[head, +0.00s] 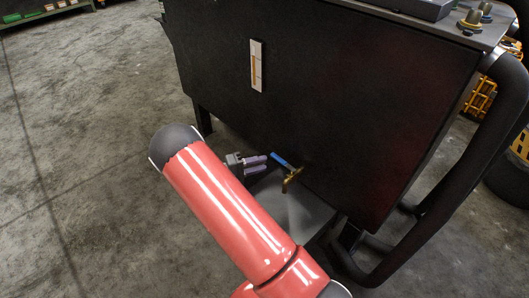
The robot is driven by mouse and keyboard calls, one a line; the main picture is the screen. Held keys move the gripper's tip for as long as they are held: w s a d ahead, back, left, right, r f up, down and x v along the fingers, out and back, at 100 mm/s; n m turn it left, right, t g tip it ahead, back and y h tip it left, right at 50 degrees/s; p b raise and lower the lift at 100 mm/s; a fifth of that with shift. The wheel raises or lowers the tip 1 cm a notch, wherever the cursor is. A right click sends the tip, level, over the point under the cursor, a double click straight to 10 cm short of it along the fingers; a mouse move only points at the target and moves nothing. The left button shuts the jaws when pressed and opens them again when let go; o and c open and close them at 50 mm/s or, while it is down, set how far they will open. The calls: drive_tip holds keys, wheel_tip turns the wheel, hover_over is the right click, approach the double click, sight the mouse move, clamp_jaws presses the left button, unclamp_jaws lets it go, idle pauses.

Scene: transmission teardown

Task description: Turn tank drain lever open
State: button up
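The dark tank (330,100) stands at the centre of the head view. Its drain lever (281,160) is a short blue handle low on the front, slanting down to the right to a brass drain valve (292,178). My gripper (265,162), with purple fingers, is just left of the lever and points right toward it. A narrow gap shows between the two fingers, with nothing visible in it. The fingertips look close to the lever's free end; I cannot tell whether they touch it.
A grey tray or plate (292,210) lies below the valve. A level gauge (257,66) is on the tank front. A thick black pipe (478,150) bends down at the right. A tank leg (203,119) stands at the left. Concrete floor (90,130) is open at left.

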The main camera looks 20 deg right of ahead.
sight(278, 157)
drive_tip(key=shift+t, duration=0.3)
drive_tip(key=d, duration=0.7)
drive_tip(key=shift+w+d+f, duration=0.25)
drive_tip(key=shift+f, duration=0.15)
clamp_jaws()
